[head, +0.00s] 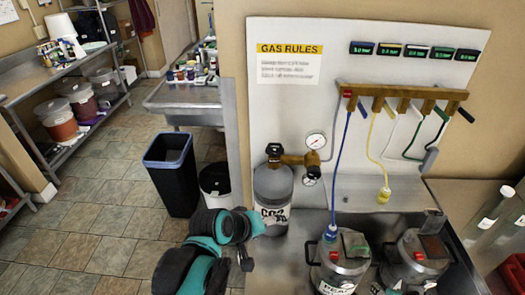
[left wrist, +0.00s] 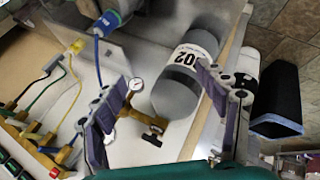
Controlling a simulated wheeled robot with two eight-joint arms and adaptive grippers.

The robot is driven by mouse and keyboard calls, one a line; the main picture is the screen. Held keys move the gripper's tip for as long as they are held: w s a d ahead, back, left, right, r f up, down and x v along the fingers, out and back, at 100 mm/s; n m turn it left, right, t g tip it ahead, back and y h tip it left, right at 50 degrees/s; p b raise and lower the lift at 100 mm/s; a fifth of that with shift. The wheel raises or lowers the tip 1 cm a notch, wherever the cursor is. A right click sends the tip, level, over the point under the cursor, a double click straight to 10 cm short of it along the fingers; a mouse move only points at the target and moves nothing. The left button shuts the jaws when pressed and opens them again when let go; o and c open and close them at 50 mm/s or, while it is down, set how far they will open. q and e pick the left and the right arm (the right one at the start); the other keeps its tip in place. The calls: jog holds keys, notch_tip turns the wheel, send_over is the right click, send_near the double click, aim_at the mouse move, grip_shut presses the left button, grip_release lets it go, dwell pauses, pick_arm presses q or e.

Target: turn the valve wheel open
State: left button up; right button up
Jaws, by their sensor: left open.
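In the left wrist view the dark wheel (left wrist: 151,141) shows below the cylinder (left wrist: 187,75), between the bases of the fingers. My left gripper (head: 247,243) is in front of the cylinder's lower part, below the wheel in the head view. In the left wrist view its two fingers (left wrist: 163,78) are spread wide with nothing held. I cannot tell how far the wheel is turned. My right gripper is not in view.
A brass manifold (head: 400,92) with several coloured hoses hangs on the white panel (head: 300,110). Two lidded steel buckets (head: 340,262) stand right of the cylinder. A blue-black bin (head: 172,175) stands on the floor at left. Open floor lies further left.

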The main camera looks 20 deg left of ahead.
pick_arm(q)
jog(key=w+r+n+t+h, duration=0.1)
jog(key=w+n+h, duration=0.1)
jog(key=w+n, duration=0.45)
jog(key=n+t+h+b, duration=0.35)
jog(key=n+t, duration=0.35)
jog(key=n, duration=0.9)
send_near(275, 147)
jog(key=shift+w+d+f+p, duration=0.3)
jog(key=shift+w+d+f, duration=0.35)
jog(key=shift+w, duration=0.2)
jog(key=shift+w+a+n, duration=0.1)
jog(key=shift+w+n, duration=0.1)
jog(key=shift+n, duration=0.25)
jog(key=b+x, duration=0.2)
jog(key=x, duration=0.5)
jog(key=shift+w+r, duration=0.15)
jog(key=c, duration=1.2)
